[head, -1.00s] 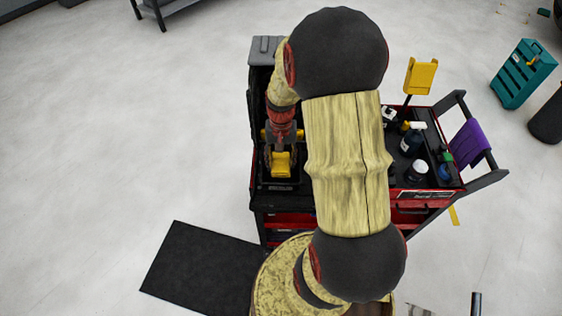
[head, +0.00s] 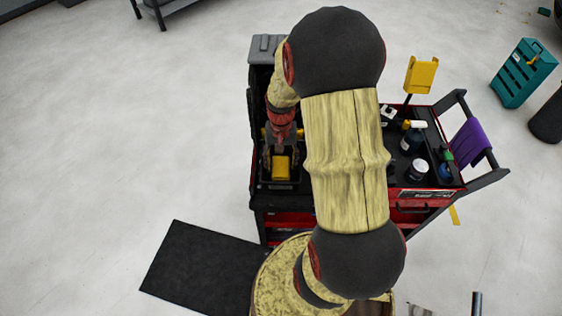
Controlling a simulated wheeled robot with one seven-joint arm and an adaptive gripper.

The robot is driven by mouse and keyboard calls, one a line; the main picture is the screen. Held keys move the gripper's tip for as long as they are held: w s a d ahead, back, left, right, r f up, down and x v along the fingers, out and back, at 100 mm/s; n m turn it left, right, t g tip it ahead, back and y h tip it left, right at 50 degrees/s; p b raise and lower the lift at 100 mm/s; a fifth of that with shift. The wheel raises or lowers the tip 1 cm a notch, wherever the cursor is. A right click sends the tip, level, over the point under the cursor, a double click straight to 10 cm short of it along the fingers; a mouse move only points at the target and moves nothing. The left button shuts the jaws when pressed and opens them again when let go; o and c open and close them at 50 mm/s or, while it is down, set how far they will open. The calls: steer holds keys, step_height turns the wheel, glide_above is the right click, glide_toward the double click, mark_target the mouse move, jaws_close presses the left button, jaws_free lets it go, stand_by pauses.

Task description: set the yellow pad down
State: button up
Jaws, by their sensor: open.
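The yellow pad (head: 281,168) lies in a black tray (head: 281,187) on the left part of the red tool cart. My gripper (head: 281,157) is open, just above and behind the pad in the picture, with its fingers at the pad's far end. I cannot tell whether a fingertip still touches the pad. My arm hides the middle of the cart.
Bottles and jars, among them a spray bottle (head: 413,138) and a white-lidded jar (head: 417,170), stand on the cart's right side. A yellow panel (head: 421,75) rises behind them. A purple cloth (head: 469,143) hangs on the cart handle.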

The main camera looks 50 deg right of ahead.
mark_target(281, 164)
step_height(281, 164, up, 13)
steer(key=p, duration=0.3)
steer(key=w+a+r+n+t+h, duration=0.15)
steer(key=a+r+n, duration=0.25)
steer(key=a+r, duration=0.65)
steer(key=s+a+r+n+t, duration=0.4)
steer(key=s+a+r, duration=0.4)
steer(key=a, duration=0.4)
steer(key=shift+s+n+t+y, duration=0.35)
steer(key=shift+s+n, duration=0.15)
steer(key=shift+n, duration=0.3)
steer(key=shift+a, duration=0.1)
steer(key=shift+f+b, duration=0.5)
steer(key=shift+f, duration=0.05)
